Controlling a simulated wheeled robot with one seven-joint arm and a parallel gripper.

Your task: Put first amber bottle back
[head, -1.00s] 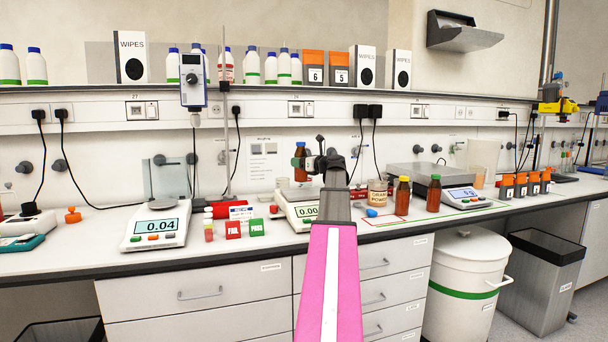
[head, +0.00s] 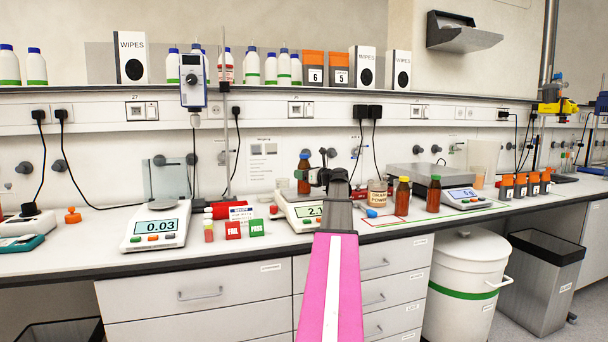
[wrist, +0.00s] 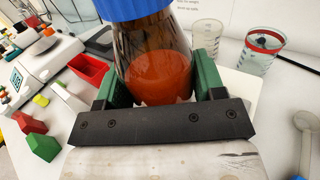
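An amber bottle with a blue cap (head: 304,173) stands upright over the middle scale (head: 290,201); the display is partly hidden and starts with 2. In the wrist view the bottle (wrist: 157,72), holding orange-brown liquid, is between the green finger pads. My gripper (head: 313,177) appears shut on it; the bottle's base is hidden by the gripper in the wrist view. An amber bottle with a yellow cap (head: 402,198) and one with a green cap (head: 434,195) stand to the right, by a green-edged white mat (head: 462,212).
The left scale (head: 157,228) reads 0.03. Red FAIL (head: 233,230) and green PASS (head: 256,228) blocks sit left of the middle scale. A powder jar (head: 377,193) and a blue object (head: 371,213) stand between it and the capped bottles.

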